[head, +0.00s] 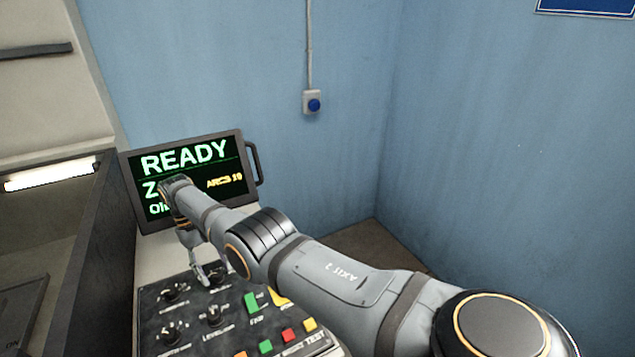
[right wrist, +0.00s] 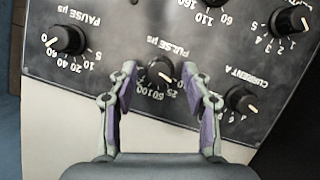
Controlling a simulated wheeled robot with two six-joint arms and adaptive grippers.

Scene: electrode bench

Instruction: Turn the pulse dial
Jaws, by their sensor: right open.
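The pulse dial (right wrist: 160,71) is a black round knob with a pale pointer mark, on the dark panel below the label "PULSE µs" in the right wrist view. My right gripper (right wrist: 160,76) is open, with one purple-padded finger on each side of this dial. Gaps show between the fingers and the knob, so the jaws are around it without visible grip. In the head view my right gripper (head: 208,277) reaches down to the far part of the control panel (head: 150,315), and the dial there is hard to tell from the fingers. My left gripper is not in view.
A pause dial (right wrist: 66,39) and a current dial (right wrist: 241,99) flank the pulse dial. Further knobs and coloured buttons (head: 288,335) cover the panel. A screen (head: 195,165) reading "READY" stands behind, partly hidden by my right arm. A dark-walled tank (head: 85,255) stands at left.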

